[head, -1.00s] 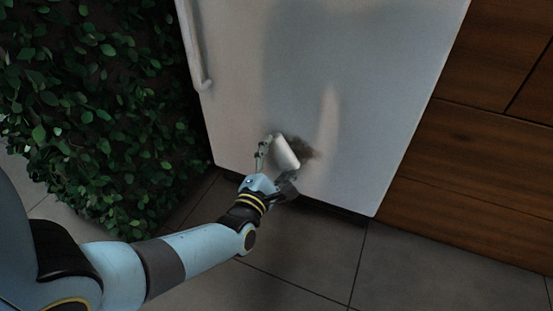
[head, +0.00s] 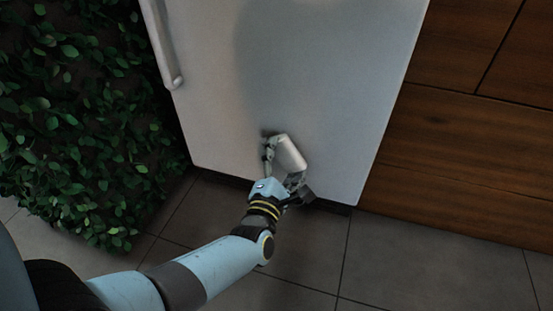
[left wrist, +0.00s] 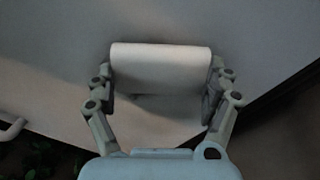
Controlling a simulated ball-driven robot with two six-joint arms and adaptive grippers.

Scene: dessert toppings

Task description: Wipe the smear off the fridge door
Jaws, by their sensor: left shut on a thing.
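The white fridge door (head: 330,90) fills the middle of the head view. My left gripper (head: 285,167) is at the lower part of the door, shut on a white, roll-like wiping pad (head: 291,152). In the left wrist view, the pad (left wrist: 160,68) spans between both fingers, against or very close to the door surface. A small dark patch (head: 267,133) shows by the left fingertip; I cannot tell whether it is smear or shadow. The pad and fingers hide part of the door there. My right gripper is not in view.
The fridge handle (head: 163,45) runs down the door's left edge. A leafy green wall (head: 75,120) stands at left, and wooden cabinet fronts (head: 470,150) at right. The grey tiled floor (head: 420,260) is clear.

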